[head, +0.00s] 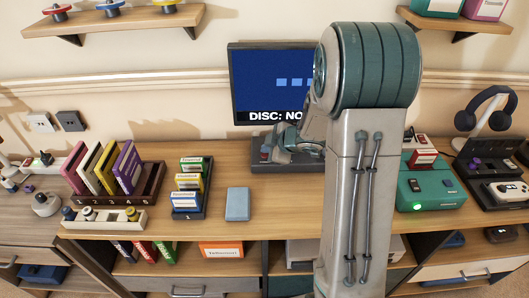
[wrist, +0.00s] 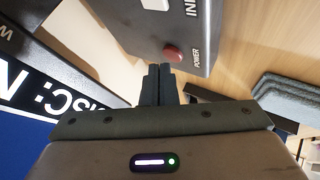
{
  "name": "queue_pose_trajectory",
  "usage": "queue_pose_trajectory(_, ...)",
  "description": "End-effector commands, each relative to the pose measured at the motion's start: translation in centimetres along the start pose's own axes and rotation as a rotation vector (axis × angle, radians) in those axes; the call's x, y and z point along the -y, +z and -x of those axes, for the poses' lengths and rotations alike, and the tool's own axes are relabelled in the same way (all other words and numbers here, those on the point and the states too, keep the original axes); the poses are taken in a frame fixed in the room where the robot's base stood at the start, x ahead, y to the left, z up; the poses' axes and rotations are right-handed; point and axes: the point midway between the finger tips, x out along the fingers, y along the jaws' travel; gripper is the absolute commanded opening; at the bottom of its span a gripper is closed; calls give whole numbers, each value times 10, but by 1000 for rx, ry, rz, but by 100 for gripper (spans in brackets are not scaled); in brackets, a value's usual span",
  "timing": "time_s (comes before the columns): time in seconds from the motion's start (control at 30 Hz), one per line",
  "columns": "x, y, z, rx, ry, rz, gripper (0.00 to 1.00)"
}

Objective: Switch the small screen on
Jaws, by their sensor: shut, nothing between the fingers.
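A screen (head: 275,80) is lit blue with white text starting "DISC: NO" in the head view; my arm covers its right part. Its lit face (wrist: 25,100) also shows at the left of the wrist view. I cannot tell whether another screen is hidden behind my arm. A dark grey box (wrist: 125,25) in the wrist view carries a round red button (wrist: 173,53) labelled POWER and a white button by a partly cut-off label. My gripper (wrist: 160,72) is shut and empty, its tips just beside the red button; contact cannot be told. My gripper (head: 288,148) is below the screen in the head view.
A blue-grey block (head: 237,204) lies on the wooden desk. Cartridges in a rack (head: 203,210) and cases in a holder (head: 150,195) stand left. A teal console (head: 432,188) with a green light and a headphone stand (head: 492,125) are right.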

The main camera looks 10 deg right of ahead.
Motion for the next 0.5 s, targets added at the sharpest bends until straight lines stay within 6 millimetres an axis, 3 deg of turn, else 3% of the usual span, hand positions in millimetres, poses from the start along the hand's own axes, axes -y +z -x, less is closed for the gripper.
queue_pose_trajectory(0.5,-6,-6,8,0,0,-1,0)
